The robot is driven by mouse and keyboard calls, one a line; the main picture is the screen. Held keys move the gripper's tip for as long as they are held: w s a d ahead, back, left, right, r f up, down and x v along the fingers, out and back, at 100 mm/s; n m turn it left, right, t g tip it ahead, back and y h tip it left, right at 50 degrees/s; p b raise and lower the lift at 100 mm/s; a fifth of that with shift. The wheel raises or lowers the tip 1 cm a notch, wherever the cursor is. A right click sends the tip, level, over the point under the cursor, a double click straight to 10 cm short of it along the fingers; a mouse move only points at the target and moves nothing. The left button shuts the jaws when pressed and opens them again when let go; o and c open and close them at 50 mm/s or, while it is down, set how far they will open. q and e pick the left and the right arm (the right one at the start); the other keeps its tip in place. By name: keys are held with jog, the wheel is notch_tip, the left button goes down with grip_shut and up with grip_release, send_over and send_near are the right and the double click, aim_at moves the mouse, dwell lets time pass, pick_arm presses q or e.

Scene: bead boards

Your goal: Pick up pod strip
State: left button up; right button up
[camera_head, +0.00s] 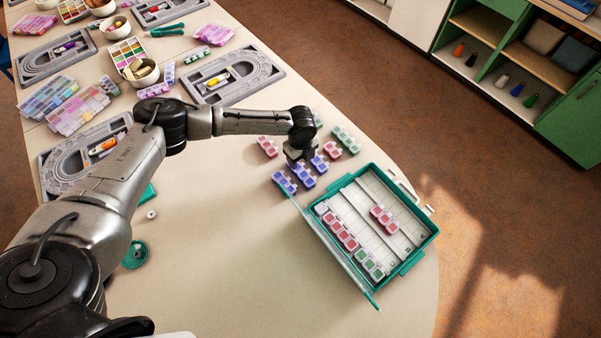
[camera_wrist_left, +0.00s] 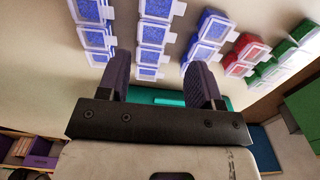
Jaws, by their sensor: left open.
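Pod strips lie on the table in a loose row. Blue pod strips (camera_head: 283,182) (camera_head: 303,175) are in front of my left gripper (camera_head: 300,158), with another blue strip (camera_head: 319,164) to its right. A red strip (camera_head: 331,150) and a green strip (camera_head: 346,140) lie further right. In the left wrist view my left gripper (camera_wrist_left: 161,78) is open and empty. A blue strip (camera_wrist_left: 153,35) lines up between its fingers, seemingly apart from them. Other blue strips (camera_wrist_left: 93,33) (camera_wrist_left: 207,38) flank it. My right gripper is not in view.
An open teal case (camera_head: 429,235) stands at the right, holding red strips (camera_head: 337,230) and green strips (camera_head: 368,263). Grey bead boards (camera_head: 265,75), bowls (camera_head: 142,73) and colored trays (camera_head: 80,108) fill the back left. The table's front middle is mostly clear.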

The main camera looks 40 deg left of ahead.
aim_at(300, 167)
pick_arm(q)
jog(key=shift+s+a+f+b, duration=0.1)
jog(key=shift+f+b, duration=0.2)
jog(key=shift+f, duration=1.2)
jog(key=shift+s+f+b, duration=0.1)
jog(key=shift+f+b, duration=0.2)
jog(key=shift+f, duration=1.15)
jog(key=c, duration=0.7)
